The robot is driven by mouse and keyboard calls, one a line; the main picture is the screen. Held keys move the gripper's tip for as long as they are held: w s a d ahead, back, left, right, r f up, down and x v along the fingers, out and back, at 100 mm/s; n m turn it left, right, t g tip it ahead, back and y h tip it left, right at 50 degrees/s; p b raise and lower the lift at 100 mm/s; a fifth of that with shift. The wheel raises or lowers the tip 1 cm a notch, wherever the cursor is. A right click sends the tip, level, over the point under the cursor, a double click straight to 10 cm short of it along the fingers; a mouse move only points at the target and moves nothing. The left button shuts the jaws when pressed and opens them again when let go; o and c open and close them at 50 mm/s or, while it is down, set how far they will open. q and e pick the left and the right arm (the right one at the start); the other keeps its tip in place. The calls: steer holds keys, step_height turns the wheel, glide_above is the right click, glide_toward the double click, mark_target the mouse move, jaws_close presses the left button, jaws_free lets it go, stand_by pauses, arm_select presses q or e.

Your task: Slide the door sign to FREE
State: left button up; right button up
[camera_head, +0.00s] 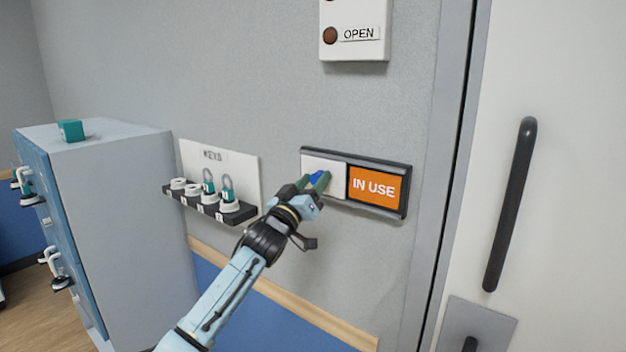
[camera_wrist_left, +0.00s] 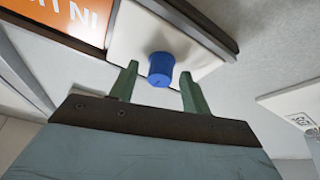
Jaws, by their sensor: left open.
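The door sign (camera_head: 408,176) is a dark framed holder on the grey wall. Its right half shows an orange panel reading IN USE (camera_head: 374,187). A white sliding cover (camera_head: 338,184) fills the left half and carries a blue knob (camera_wrist_left: 161,69). My left gripper (camera_head: 316,182) is at the cover, with its green fingers open on either side of the knob. In the left wrist view the fingers (camera_wrist_left: 160,85) stand apart, with gaps to the knob. The word under the cover is hidden. My right gripper is not in view.
A grey cabinet (camera_head: 120,190) stands farther left with a teal block (camera_head: 70,130) on top. A white OPEN indicator box (camera_head: 355,48) is above. A door with a black handle (camera_head: 510,205) is at right.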

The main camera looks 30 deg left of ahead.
arm_select(q)
steer(key=shift+w, duration=0.1)
steer(key=shift+c, duration=0.5)
jaws_close()
